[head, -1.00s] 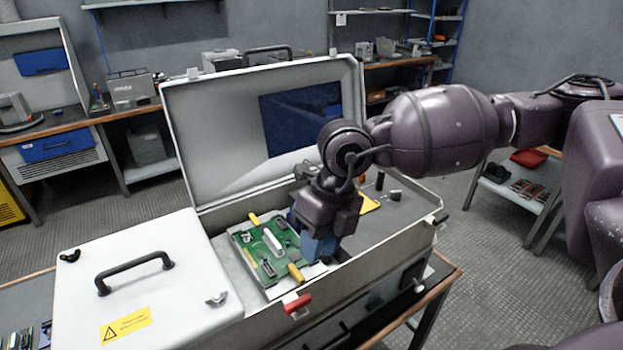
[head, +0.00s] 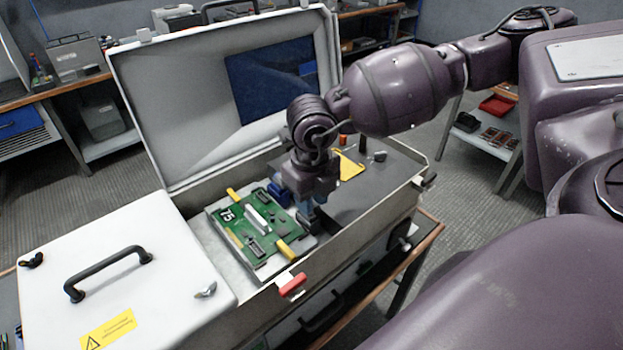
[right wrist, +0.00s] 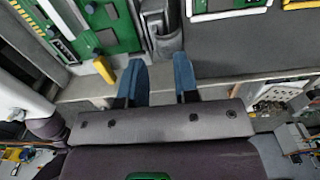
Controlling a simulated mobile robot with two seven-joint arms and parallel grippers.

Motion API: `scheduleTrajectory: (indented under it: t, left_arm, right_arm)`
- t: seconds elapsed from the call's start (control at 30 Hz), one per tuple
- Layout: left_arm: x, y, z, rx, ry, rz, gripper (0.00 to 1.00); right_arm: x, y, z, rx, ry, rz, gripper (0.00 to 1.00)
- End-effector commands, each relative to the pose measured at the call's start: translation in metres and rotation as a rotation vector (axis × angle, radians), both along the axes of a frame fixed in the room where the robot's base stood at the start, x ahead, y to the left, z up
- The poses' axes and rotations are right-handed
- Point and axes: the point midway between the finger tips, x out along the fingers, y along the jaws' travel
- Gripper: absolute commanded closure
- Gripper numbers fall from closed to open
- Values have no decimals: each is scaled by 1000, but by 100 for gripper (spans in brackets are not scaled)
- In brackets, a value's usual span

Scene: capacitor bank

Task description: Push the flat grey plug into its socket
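A green circuit board (head: 238,222) marked 75 lies in the open case, with a white bar and dark sockets (head: 257,249) on it. My right gripper (head: 308,212) points down just right of the board. In the right wrist view its two blue fingertips (right wrist: 160,72) stand apart with nothing clearly between them. A grey, strap-like part (right wrist: 166,42) lies just beyond the fingers, beside the board (right wrist: 95,25); I cannot tell whether it is the flat grey plug. The gripper hides part of this area in the head view. My left gripper is not in view.
The case lid (head: 190,120) stands open behind. A yellow lever (head: 284,248) and a red latch (head: 292,284) are near the case's front wall. A white cover with a black handle (head: 105,270) lies left. A dark panel (head: 372,185) fills the right side.

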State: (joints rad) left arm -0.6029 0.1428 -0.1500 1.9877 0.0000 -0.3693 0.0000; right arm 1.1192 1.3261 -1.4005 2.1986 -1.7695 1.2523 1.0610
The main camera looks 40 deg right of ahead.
Motion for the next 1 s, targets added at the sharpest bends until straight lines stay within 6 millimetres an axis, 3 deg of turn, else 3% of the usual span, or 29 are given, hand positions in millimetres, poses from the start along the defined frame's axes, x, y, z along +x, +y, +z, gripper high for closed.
scheduleTrajectory:
  t: [0.23,0.6,0.63,0.8,0.93,0.97,1.0]
  left_arm:
    - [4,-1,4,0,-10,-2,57]
    - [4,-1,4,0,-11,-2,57]
    - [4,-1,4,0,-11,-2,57]
    - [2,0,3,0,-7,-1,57]
    - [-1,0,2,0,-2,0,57]
    - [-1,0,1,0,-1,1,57]
    - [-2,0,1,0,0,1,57]
  right_arm:
    - [0,0,-23,1,0,-1,71]
    - [0,0,-28,0,0,0,71]
    - [0,0,-28,0,0,0,73]
    - [0,0,-28,0,0,0,99]
    - [0,0,-28,0,0,0,100]
    - [0,0,-28,0,0,0,87]
    - [0,0,-28,0,0,0,93]
